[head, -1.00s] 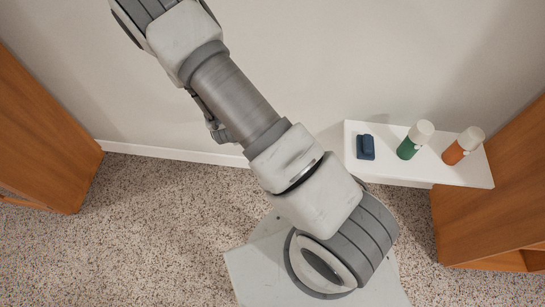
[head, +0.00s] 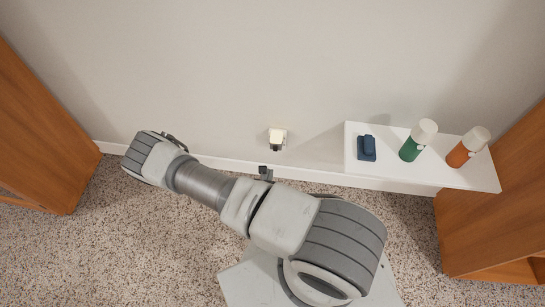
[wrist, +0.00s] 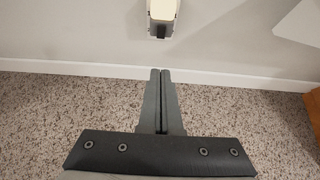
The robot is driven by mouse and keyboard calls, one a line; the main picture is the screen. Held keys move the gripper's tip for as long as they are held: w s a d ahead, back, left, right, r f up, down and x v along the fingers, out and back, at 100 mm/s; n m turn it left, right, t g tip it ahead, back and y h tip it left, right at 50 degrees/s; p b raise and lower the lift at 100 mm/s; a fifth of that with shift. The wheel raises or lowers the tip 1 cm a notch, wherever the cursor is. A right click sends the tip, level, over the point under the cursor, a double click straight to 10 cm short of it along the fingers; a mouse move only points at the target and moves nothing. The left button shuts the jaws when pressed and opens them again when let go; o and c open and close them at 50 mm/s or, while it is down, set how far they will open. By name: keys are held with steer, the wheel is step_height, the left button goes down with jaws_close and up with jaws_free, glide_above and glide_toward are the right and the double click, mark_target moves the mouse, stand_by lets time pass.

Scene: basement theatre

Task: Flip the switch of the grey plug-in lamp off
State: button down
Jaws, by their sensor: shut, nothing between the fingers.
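The plug-in lamp (head: 277,138) is on the wall above the baseboard, with a pale cream shade and a grey lower body. It also shows at the top edge of the wrist view (wrist: 163,14), partly cut off. A small dark piece, which looks like its switch (wrist: 161,31), sticks out at its bottom. My gripper (wrist: 160,72) is shut and empty, its fingertips below the lamp in the picture and apart from it. In the head view, a small dark part beyond my arm appears to be my gripper (head: 264,170). I cannot tell whether the lamp is lit.
A white shelf (head: 405,175) to the right holds a blue object (head: 366,148), a green bottle (head: 411,148) and an orange bottle (head: 460,153). Wooden cabinets stand at left (head: 40,130) and right (head: 495,225). The wall around the lamp is clear.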

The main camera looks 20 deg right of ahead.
steer(key=shift+f, duration=0.1)
stand_by(0.3)
steer(key=b, duration=0.4)
glide_toward(275, 149)
steer(key=x, duration=0.7)
steer(key=shift+s+f, duration=0.3)
steer(key=shift+f, duration=0.1)
steer(key=shift+s+a+f, duration=0.1)
steer(key=shift+s, duration=0.05)
